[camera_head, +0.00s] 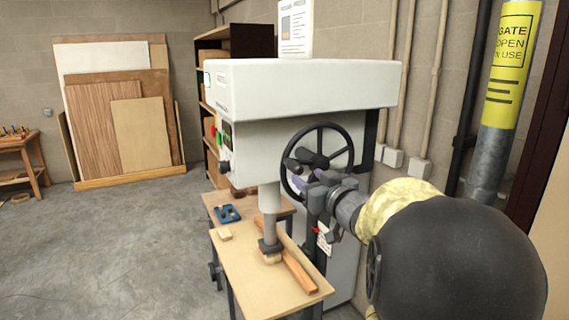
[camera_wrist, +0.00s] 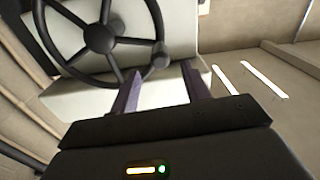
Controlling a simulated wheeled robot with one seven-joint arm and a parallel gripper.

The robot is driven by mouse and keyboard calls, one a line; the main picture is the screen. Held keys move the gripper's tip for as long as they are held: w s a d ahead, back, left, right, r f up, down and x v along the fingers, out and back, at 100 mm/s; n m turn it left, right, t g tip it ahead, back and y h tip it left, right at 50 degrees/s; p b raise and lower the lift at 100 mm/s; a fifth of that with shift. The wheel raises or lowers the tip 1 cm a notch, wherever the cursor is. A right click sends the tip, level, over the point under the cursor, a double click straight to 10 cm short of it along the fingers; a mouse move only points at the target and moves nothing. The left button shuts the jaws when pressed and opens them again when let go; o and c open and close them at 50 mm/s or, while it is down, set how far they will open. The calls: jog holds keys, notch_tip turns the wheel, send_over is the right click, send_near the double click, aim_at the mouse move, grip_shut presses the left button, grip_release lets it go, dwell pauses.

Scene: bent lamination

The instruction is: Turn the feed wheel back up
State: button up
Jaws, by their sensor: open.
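The black feed wheel (camera_head: 318,127) is on the side of the white machine (camera_head: 290,90). It has a rim, several spokes, a dark hub and a knob. In the wrist view the wheel (camera_wrist: 100,38) fills the upper left, with its round knob (camera_wrist: 160,60) at the lower right of the rim. My gripper (camera_head: 310,180) is at the lower part of the wheel in the head view. In the wrist view my gripper (camera_wrist: 160,82) has its two fingers apart, with the knob between or just beyond their tips. I cannot tell whether they touch it.
A wooden table (camera_head: 255,275) under the machine's spindle (camera_head: 268,215) holds a wooden strip (camera_head: 298,268) and a small block. A blue object (camera_head: 227,213) lies behind. Pipes run along the wall at right. The floor at left is clear.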

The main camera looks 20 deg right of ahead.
aim_at(293, 166)
jog(key=w+p, duration=0.2)
jog(key=w, duration=0.7)
jog(key=shift+a, duration=0.15)
jog(key=shift+s, duration=0.1)
grip_shut()
